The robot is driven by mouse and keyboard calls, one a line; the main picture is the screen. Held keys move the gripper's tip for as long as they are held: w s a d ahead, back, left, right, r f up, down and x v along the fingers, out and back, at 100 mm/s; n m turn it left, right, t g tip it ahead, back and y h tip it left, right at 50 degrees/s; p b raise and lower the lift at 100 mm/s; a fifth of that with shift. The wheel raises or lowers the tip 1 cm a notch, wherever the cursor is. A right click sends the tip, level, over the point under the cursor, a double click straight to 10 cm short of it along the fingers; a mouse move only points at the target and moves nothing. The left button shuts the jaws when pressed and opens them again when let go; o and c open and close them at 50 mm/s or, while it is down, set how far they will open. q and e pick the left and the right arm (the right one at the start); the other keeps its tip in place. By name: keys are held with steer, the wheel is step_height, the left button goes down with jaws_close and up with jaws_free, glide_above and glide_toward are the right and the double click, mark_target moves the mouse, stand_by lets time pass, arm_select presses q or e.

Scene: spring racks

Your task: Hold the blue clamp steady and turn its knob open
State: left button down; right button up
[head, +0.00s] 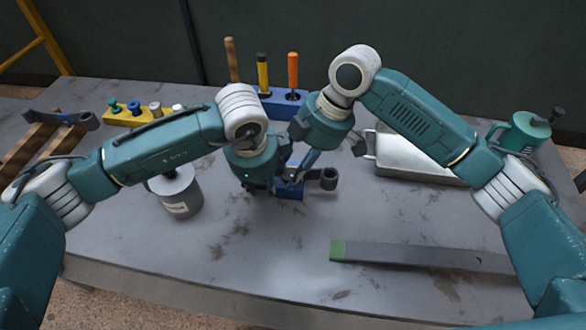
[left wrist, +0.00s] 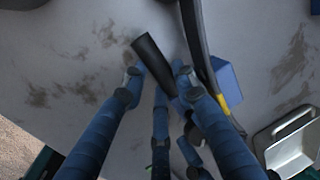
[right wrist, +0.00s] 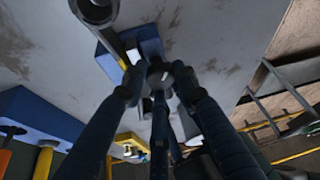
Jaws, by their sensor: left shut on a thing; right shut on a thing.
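The blue clamp (head: 289,192) sits near the middle of the grey table, with a dark bar ending in a round eye (head: 329,179) at its right. My left gripper (head: 268,185) is at the clamp's left side. In the left wrist view its fingers (left wrist: 158,75) are closed about a dark cylindrical part, with a blue block (left wrist: 228,82) to the right. My right gripper (head: 294,172) reaches down from above right. In the right wrist view its fingers (right wrist: 158,80) close around a small round grey knob (right wrist: 157,72), in front of the blue clamp body (right wrist: 148,42). The grippers hide much of the clamp.
A blue tool block (head: 275,103) with upright handled tools stands behind. A yellow rack (head: 130,118) with small knobs is at the back left. A grey can (head: 176,195) is left, a metal tray (head: 405,160) right. A green-ended grey bar (head: 400,254) lies front right.

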steer(key=shift+a+r, duration=0.25)
steer(key=shift+a, duration=0.1)
steer(key=o, duration=1.1)
steer(key=shift+o, duration=0.2)
steer(key=shift+d+f, duration=0.1)
steer(key=shift+d, duration=0.15)
steer(key=w+d+r, duration=0.1)
steer(key=d, duration=1.1)
steer(key=shift+d, duration=0.1)
steer(key=shift+c, duration=0.5)
